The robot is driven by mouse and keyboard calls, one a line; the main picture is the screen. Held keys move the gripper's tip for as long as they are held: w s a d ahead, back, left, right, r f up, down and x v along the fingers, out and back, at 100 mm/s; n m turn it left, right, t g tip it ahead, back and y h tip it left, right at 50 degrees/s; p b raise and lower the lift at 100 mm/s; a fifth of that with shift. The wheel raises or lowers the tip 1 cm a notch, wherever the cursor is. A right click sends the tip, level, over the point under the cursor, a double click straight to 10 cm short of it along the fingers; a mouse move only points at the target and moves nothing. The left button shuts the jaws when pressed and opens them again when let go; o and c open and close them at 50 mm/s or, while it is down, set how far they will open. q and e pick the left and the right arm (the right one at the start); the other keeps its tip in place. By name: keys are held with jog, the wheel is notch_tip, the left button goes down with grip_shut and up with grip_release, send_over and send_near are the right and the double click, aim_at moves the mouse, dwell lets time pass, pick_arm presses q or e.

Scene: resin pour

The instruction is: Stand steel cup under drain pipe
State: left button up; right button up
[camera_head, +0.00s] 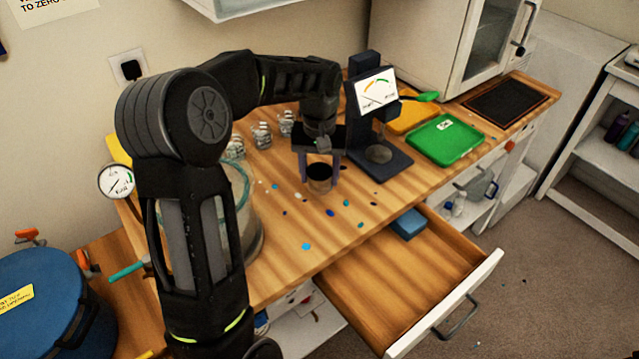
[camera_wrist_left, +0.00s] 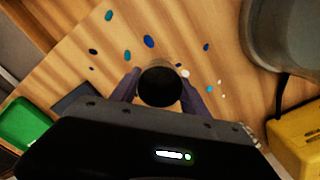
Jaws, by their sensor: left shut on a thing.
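My left gripper (camera_head: 319,180) points down over the wooden worktop and is shut on a small cup (camera_head: 320,172). The cup is upright, with a dark round mouth. In the left wrist view the cup (camera_wrist_left: 160,85) sits between the two fingers of the left gripper (camera_wrist_left: 160,92). I cannot tell whether its base touches the worktop, or whether it is steel. A large round clear vessel (camera_head: 250,205) stands left of it, partly behind my arm. A teal handle (camera_head: 128,271) sticks out at the left. I cannot make out a drain pipe. My right gripper is not in view.
Coloured pellets (camera_head: 306,246) lie scattered around the cup. A dark scale (camera_head: 395,163) stands right of it, with a green tray (camera_head: 445,140) beyond. Several shiny items (camera_head: 262,136) stand behind. A drawer (camera_head: 400,290) is open in front. A blue pot (camera_head: 45,300) is at left.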

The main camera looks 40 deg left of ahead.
aim_at(319, 185)
pick_arm(q)
jog(key=shift+f, duration=0.1)
jog(key=shift+f+p, duration=0.3)
jog(key=shift+f, duration=1.5)
jog(key=shift+f, duration=0.2)
jog(key=o, duration=1.4)
jog(key=shift+c, duration=0.2)
jog(key=shift+r, duration=0.15)
notch_tip(319, 185, up, 12)
jog(key=b, duration=0.1)
jog(key=shift+o, duration=0.4)
